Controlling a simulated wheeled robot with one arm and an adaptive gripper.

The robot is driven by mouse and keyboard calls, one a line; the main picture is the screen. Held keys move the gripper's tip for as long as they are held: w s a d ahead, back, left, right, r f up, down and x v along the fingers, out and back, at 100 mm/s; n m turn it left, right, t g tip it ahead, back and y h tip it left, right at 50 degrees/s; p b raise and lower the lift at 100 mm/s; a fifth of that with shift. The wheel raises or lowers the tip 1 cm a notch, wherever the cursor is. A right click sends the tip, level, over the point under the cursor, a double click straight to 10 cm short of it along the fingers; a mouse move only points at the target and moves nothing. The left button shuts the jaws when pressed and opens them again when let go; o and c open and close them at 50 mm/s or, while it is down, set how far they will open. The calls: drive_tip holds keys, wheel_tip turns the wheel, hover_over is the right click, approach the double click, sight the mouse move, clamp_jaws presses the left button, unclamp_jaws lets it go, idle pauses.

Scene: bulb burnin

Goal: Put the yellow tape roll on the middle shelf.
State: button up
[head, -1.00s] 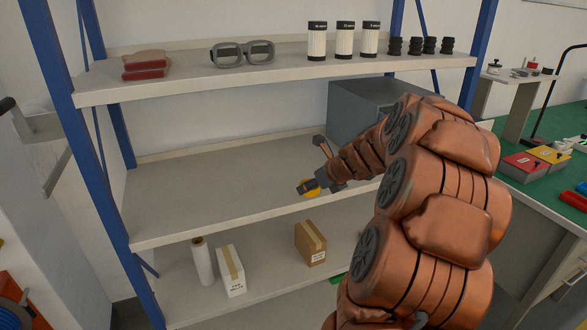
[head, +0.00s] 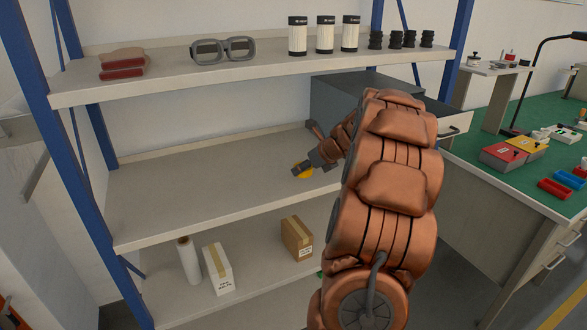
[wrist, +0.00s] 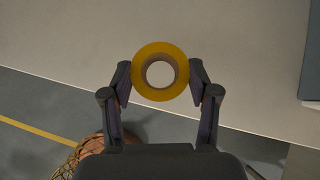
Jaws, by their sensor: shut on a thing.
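The yellow tape roll (wrist: 160,52) is between the two fingers of my gripper (wrist: 160,78) in the wrist view, with its round hole facing the camera. In the head view only a bit of the yellow tape roll (head: 302,174) shows beside my gripper (head: 299,169), which is shut on it. The roll is over the front part of the middle shelf (head: 190,190). I cannot tell whether it touches the shelf board. The left and middle part of that shelf is bare.
A grey cabinet (head: 338,100) stands on the right of the middle shelf. The top shelf (head: 160,86) holds goggles (head: 223,49) and canisters (head: 325,34). Boxes (head: 297,238) and a white roll (head: 188,260) stand on the bottom shelf. A green-topped bench (head: 480,175) is at right.

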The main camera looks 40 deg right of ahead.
hover_over(294, 178)
drive_tip(key=shift+d+f+p, duration=0.1)
drive_tip(key=shift+f+p, duration=0.15)
drive_tip(key=shift+p, duration=0.1)
drive_tip(key=shift+f, duration=1.8)
drive_tip(key=shift+f, duration=0.1)
drive_tip(key=o, duration=1)
drive_tip(key=shift+o, duration=0.2)
drive_tip(key=shift+r, duration=0.2)
drive_tip(key=v, duration=1.2)
drive_tip(key=shift+b, duration=0.3)
